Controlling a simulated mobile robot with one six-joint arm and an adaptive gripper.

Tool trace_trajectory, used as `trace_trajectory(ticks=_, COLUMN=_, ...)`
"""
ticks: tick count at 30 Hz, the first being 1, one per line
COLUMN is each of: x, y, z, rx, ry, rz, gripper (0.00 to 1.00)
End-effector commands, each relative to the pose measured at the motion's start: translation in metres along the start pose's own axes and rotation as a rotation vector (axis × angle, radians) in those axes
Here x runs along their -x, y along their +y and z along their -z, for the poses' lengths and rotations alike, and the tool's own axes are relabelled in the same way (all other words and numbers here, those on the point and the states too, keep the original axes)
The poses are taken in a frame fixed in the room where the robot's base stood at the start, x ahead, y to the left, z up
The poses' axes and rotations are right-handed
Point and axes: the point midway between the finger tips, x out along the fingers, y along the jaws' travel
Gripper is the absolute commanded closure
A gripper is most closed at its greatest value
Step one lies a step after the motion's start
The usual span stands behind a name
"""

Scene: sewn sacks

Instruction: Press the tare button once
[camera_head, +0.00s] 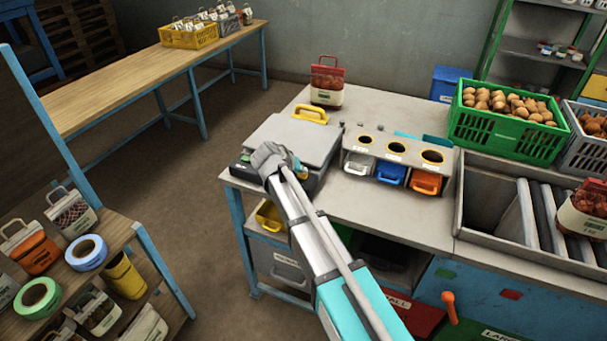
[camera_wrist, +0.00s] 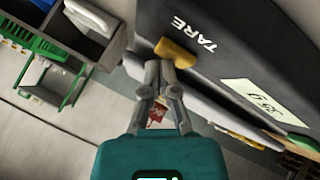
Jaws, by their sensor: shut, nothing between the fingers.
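The scale (camera_head: 297,137) sits on the left end of the grey bench, with a flat grey top plate. In the wrist view its dark front panel (camera_wrist: 235,48) carries the word TARE, a yellow tare button (camera_wrist: 176,52) and a pale display (camera_wrist: 262,103) with digits turned sideways. My gripper (camera_head: 272,160) is at the front edge of the scale and hides part of that panel in the head view. In the wrist view my gripper (camera_wrist: 161,68) is shut and empty, its tips close beside the yellow button. I cannot tell whether they touch it.
A yellow handle (camera_head: 311,114) lies at the back of the scale. A red-topped sack (camera_head: 327,85) stands behind it. To the right are a holder with coloured bins (camera_head: 391,172) and a green crate (camera_head: 505,138) of brown produce. A shelf of sacks and tape rolls (camera_head: 86,252) stands left.

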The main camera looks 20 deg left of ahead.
Motion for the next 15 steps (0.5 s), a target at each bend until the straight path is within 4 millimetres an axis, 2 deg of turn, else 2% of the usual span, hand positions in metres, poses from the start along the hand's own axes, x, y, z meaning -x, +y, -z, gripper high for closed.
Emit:
trace_trajectory(ticks=6, x=0.0076, y=0.0052, z=0.0056, rx=0.000, ry=0.000, rz=0.000, gripper=1.00)
trace_trajectory(ticks=15, x=0.0082, y=0.0055, z=0.0060, rx=0.000, ry=0.000, rz=0.000, gripper=1.00)
